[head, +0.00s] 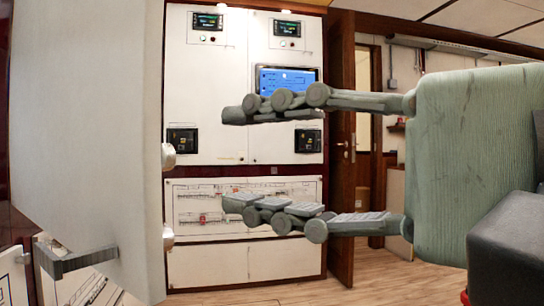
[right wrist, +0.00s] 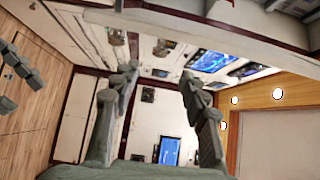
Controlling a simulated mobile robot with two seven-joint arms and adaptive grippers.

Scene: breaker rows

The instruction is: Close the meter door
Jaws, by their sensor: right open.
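A large white door panel (head: 85,130), which looks like the meter door, stands open very close at the left of the head view. A dark grey bar handle (head: 75,261) sticks out near its bottom. Two round pale fittings (head: 168,156) show at its right edge. My right gripper (head: 235,160) is open and empty, right of the panel and apart from it in the picture. Its spread fingers also show in the right wrist view (right wrist: 158,82). Grey jointed pieces at the left edge of the right wrist view look like my left gripper (right wrist: 18,70); its opening is unclear.
A white cabinet wall (head: 220,90) with meters, a blue screen (head: 285,79) and a diagram panel (head: 190,205) stands behind. A brown wooden door (head: 341,150) stands right of it. Wooden floor (head: 330,290) is free in front. White panels with drawings lie at the lower left.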

